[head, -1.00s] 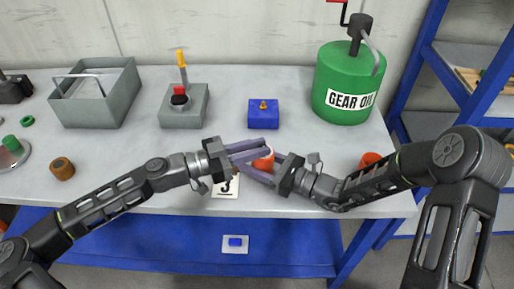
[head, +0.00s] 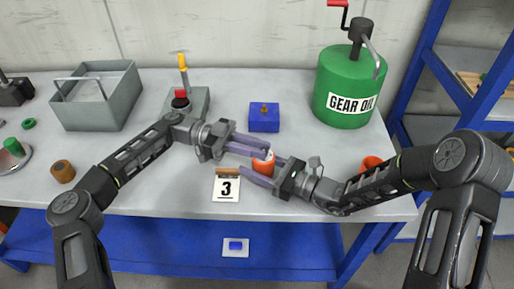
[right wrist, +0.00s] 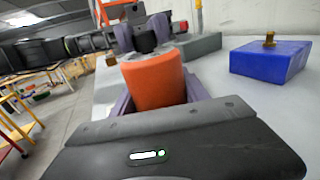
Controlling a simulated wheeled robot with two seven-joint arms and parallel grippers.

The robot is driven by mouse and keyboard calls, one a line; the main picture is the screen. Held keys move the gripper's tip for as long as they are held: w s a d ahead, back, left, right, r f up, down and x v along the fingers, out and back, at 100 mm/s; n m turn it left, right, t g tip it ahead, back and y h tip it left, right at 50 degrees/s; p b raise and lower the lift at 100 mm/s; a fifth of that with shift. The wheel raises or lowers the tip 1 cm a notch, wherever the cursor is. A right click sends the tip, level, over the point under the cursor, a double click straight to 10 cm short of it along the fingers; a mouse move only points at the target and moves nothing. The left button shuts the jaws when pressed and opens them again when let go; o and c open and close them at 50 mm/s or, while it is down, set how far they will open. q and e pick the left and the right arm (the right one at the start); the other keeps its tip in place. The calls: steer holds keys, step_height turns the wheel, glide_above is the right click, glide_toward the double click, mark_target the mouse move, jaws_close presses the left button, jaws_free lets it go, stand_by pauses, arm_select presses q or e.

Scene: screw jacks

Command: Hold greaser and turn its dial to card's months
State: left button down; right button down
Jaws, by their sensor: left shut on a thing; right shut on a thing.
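The greaser is an orange cylinder (head: 263,164) with a pale top, standing near the front middle of the bench. My right gripper (head: 260,169) is shut around its body from the right. The orange body also fills the middle of the right wrist view (right wrist: 157,82). My left gripper (head: 266,149) comes in from the left and is shut at the greaser's top, where the dial sits. Its fingers hide most of the dial, so the setting cannot be read. The card (head: 227,189) lies in front, left of the greaser, and shows a black 3.
A blue block (head: 264,119) with a brass fitting stands behind the greaser. A grey block (head: 202,99) with a red-topped knob is behind my left arm. A green gear oil can (head: 346,88) is back right, a grey bin (head: 97,105) back left. Another orange thing (head: 371,163) is behind my right arm.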

stand_by(0.4)
arm_select(q)
steer(key=c, duration=1.3)
jaws_free()
steer(key=shift+r, duration=0.1)
step_height(320, 180, up, 10)
